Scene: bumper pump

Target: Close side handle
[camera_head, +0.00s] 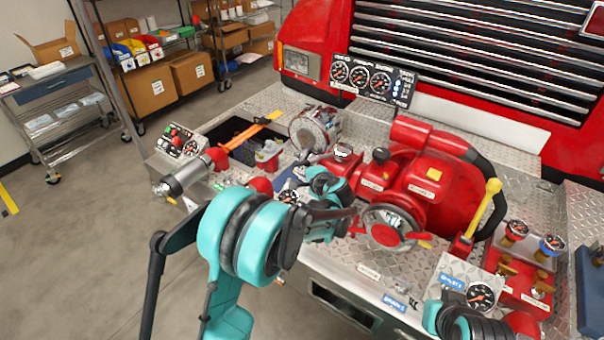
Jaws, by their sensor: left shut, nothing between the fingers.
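The red pump (405,185) sits on the bumper deck, with a round metal outlet cap (388,228) at its front. A long yellow handle (484,208) rises at a tilt on the pump's right side. A small yellow lever (424,243) sticks out by the outlet cap. I cannot tell from the picture which of these is the side handle. My left gripper (347,213) is shut and empty, left of the outlet cap and well apart from the long yellow handle. My own wrist partly hides it. My right gripper is out of view; only part of my right arm shows at the bottom right.
A gauge panel (373,80) stands behind the pump before the red truck's grille. A red valve block (515,275) and a gauge box (470,285) stand at the right. An open deck compartment (240,150) holds tools at the left. Shelves with cardboard boxes (150,88) stand far left.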

